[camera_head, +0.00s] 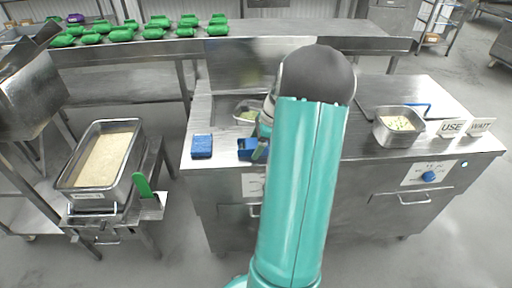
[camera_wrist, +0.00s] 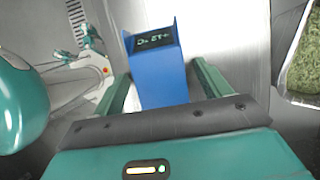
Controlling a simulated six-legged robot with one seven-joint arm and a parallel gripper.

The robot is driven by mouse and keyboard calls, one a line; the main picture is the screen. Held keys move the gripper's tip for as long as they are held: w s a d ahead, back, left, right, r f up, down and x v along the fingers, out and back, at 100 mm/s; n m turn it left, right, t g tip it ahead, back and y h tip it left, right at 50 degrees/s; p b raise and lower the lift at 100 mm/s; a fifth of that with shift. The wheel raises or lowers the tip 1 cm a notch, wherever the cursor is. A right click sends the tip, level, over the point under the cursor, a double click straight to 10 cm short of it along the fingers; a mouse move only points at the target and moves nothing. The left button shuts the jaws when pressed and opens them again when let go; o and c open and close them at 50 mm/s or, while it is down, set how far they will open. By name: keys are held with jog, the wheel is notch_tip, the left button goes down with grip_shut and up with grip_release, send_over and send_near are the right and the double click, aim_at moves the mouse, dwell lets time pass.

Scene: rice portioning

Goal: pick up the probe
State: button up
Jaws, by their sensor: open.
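A blue device with a dark display and green lettering (camera_wrist: 160,80) stands between the fingers of my gripper (camera_wrist: 161,68) in the wrist view. The fingers are open, one on each side of it, with a gap visible at the right; contact at the left cannot be told. In the head view, a blue object (camera_head: 246,148) sits at the counter's front edge, partly hidden by my arm. A separate blue block (camera_head: 202,146) lies to its left. I cannot tell which blue thing is the probe, or whether it is a stand holding it.
A tray of green food (camera_wrist: 304,68) is at the right in the wrist view. On the steel counter (camera_head: 350,150), a pan (camera_head: 400,138) and white signs (camera_head: 452,127) stand at the right. A large rice pan (camera_head: 72,168) is at the left, with a green-handled tool (camera_head: 142,186) beside it.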

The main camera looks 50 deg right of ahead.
aim_at(252, 143)
jog(key=c, duration=1.1)
jog(key=shift+o, duration=0.2)
jog(key=shift+r, duration=0.4)
notch_tip(252, 143, up, 2)
jog(key=shift+d+r, duration=0.1)
jog(key=s+a+r, duration=0.2)
jog(key=s+r, duration=0.4)
jog(key=r, duration=0.2)
jog(key=s+a+r, duration=0.2)
jog(key=s+r, duration=0.5)
jog(key=r, duration=0.1)
jog(key=shift+s+a, duration=0.15)
jog(key=shift+a, duration=0.15)
